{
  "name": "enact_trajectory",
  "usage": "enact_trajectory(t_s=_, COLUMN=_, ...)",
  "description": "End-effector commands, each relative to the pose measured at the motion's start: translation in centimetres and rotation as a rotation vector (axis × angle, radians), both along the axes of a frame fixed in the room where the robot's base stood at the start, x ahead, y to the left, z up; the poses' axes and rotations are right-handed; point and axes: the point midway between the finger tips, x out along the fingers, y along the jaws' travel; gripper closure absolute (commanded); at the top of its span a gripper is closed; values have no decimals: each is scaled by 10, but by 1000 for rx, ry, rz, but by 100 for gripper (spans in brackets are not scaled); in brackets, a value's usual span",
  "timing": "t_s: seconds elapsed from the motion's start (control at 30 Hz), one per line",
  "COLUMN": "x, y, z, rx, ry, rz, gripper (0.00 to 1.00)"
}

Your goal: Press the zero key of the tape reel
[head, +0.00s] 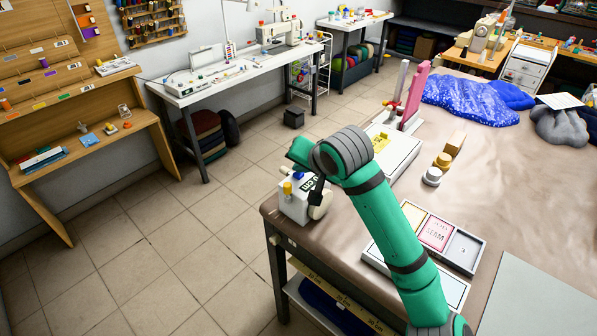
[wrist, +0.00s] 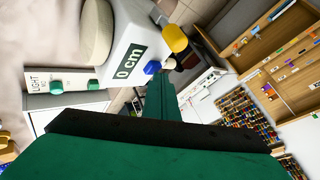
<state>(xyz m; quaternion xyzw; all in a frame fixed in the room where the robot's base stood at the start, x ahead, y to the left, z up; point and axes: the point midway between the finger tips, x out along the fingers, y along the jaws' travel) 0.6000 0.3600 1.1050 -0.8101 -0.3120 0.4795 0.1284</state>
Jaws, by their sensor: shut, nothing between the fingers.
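The tape reel (head: 293,208) is a white box at the near left corner of the big table, partly hidden by my arm. In the wrist view the tape reel (wrist: 128,28) has a dark display (wrist: 130,62) reading "0 cm", a round cream disc (wrist: 97,28), a yellow key (wrist: 174,38) and a blue key (wrist: 152,67). Which key is the zero key I cannot read. My gripper (wrist: 158,82) is shut and empty, its green tip close by the blue key; whether they touch I cannot tell. In the head view my gripper (head: 316,190) is over the reel.
A panel marked LIGHT with green buttons (wrist: 75,86) stands near the reel. A blue bagged comforter (head: 470,100) lies at the back. Open tiled floor lies left.

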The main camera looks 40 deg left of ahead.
Motion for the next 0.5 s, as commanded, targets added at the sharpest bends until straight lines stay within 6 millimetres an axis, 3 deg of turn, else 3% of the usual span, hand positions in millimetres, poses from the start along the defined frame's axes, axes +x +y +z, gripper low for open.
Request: enact_trajectory(t_s=0.5, x=0, y=0, z=17, rx=0, ry=0, rz=0, gripper=100)
